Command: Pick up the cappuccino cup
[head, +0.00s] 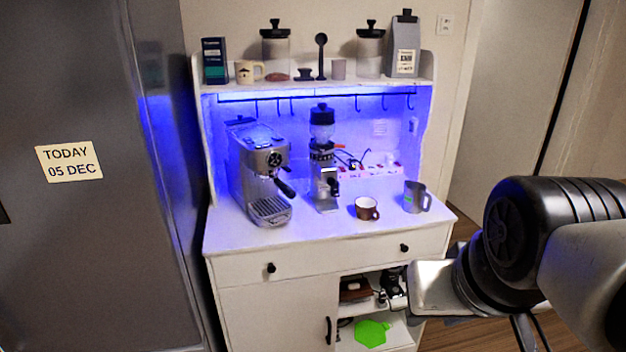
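A brown cup with a pale inside (366,208), which looks like the cappuccino cup, stands upright on the white counter (330,230), right of the grinder. Its handle points right and toward the front. A cream mug (248,72) with a dark print stands on the top shelf at the left. My gripper (424,293) is at the lower right, in front of the cabinet and apart from the brown cup. Its fingers cannot be made out, so I cannot tell whether it is open or shut.
An espresso machine (262,172) and a grinder (324,165) stand left of the brown cup. A metal pitcher (415,197) stands close to its right. Hooks (335,100) hang above the counter. A dark fridge (90,230) fills the left. The counter front before the cup is clear.

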